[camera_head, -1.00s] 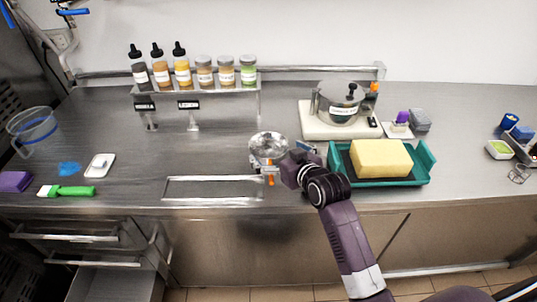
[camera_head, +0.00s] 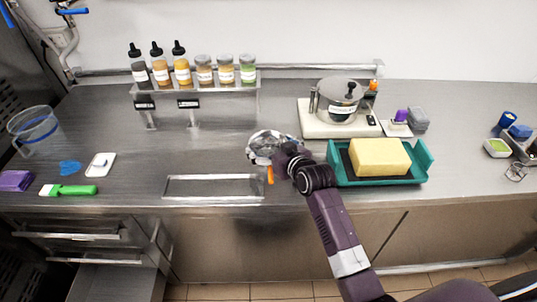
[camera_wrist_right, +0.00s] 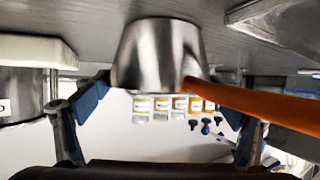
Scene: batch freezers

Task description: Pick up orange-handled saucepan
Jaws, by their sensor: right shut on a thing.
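The saucepan has a shiny metal bowl (camera_head: 265,145) and an orange handle (camera_head: 270,175). It is at the middle of the counter in the head view. My right gripper (camera_head: 284,156) is at its right side, shut on the saucepan, and hides part of it. In the right wrist view, the metal bowl (camera_wrist_right: 155,55) and orange handle (camera_wrist_right: 260,104) show close in front of the right gripper (camera_wrist_right: 165,95). The exact contact is hard to see. My left gripper is not in view.
A teal tray (camera_head: 424,160) with a yellow block stands just right of my arm. Behind it is a pale scale (camera_head: 315,122) bearing a metal pot (camera_head: 341,95). A bottle rack (camera_head: 225,89) stands behind.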

